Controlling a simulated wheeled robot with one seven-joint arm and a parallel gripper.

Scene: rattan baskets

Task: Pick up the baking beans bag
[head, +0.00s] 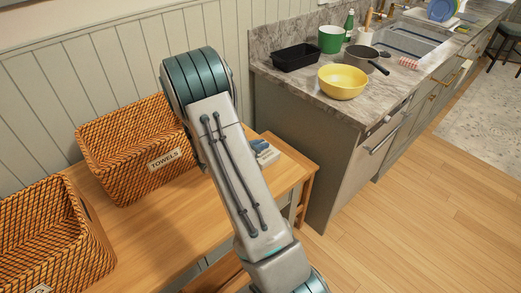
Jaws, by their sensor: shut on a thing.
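A small white packet with printing (267,154) shows on the wooden table, just right of my forearm; it may be the baking beans bag, but its label is too small to read. A small blue-grey shape (258,144) lies against its upper edge, and I cannot tell what it is. My arm crosses the middle of the head view and covers whatever is left of the packet. My gripper is hidden behind my arm, so its hold cannot be seen.
A rattan basket labelled TOWELS (135,150) stands on the wooden table (160,230), with another basket (50,240) at lower left. Right of the table, a stone counter (300,85) holds a black tray (296,57), yellow bowl (342,82), green pot (331,39) and pan (362,58).

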